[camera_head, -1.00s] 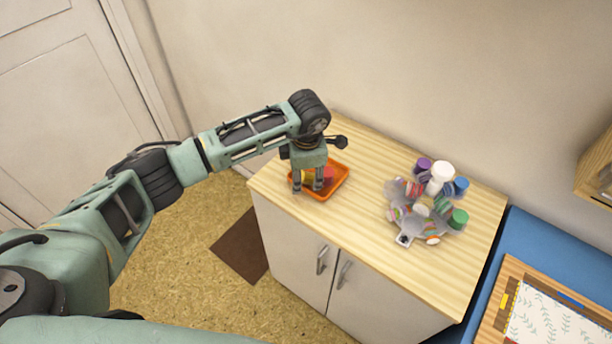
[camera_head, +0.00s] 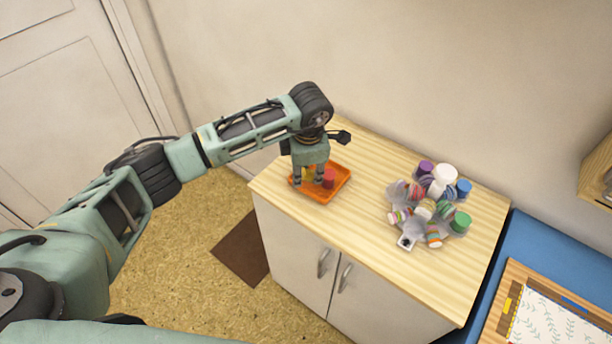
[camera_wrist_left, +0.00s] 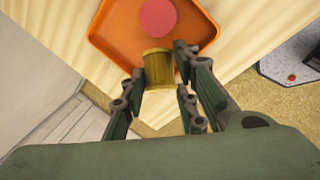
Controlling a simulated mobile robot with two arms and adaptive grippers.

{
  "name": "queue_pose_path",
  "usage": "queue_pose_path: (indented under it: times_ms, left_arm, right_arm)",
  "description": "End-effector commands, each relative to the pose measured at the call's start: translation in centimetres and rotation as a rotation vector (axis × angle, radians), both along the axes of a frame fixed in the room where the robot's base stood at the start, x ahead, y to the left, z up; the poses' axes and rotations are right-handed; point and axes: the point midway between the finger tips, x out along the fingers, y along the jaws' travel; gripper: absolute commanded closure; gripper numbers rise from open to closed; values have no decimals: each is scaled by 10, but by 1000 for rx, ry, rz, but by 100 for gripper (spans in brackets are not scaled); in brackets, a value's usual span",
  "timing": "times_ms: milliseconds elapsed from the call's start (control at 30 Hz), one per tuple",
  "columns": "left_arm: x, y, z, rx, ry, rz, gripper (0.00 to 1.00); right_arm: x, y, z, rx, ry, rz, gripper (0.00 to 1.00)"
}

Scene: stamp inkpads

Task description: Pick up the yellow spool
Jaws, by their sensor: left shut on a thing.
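The yellow spool (camera_wrist_left: 158,69) is between the fingers of my left gripper (camera_wrist_left: 160,85) in the left wrist view, and the gripper is shut on it. In the head view, my left gripper (camera_head: 309,183) points down over the orange tray (camera_head: 341,184), and its fingers mostly hide the spool. The spool appears held above the tray near its edge, though the exact gap is hard to tell. My right gripper is not in view.
A red spool (camera_head: 328,178) stands in the tray beside my gripper. To the right on the wooden cabinet top (camera_head: 370,205), a grey holder (camera_head: 405,241) carries several striped rolls and coloured pots. A wall (camera_head: 270,60) rises behind. The cabinet top between tray and holder is clear.

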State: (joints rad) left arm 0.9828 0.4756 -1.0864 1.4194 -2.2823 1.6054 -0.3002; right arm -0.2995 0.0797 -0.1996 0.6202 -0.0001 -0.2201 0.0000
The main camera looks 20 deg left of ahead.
Motion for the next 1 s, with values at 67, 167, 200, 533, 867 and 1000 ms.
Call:
queue_pose_path:
  times_ms: [67, 167, 200, 533, 867, 1000]
  left_arm:
    - [2, 0, 13, 0, -7, -2, 93]
    - [-8, -13, 28, -2, -3, -9, 93]
    - [-13, -20, 33, -2, -4, -9, 93]
    - [-56, -74, 75, 0, -4, -5, 93]
    - [-72, -92, 91, 1, -1, -2, 93]
    - [-74, -88, 92, 0, 0, -51, 93]
  right_arm:
    - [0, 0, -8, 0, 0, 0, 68]
    - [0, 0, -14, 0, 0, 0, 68]
    - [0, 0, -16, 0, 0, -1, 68]
    - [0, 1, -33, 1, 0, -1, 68]
    - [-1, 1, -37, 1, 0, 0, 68]
    - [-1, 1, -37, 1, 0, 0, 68]
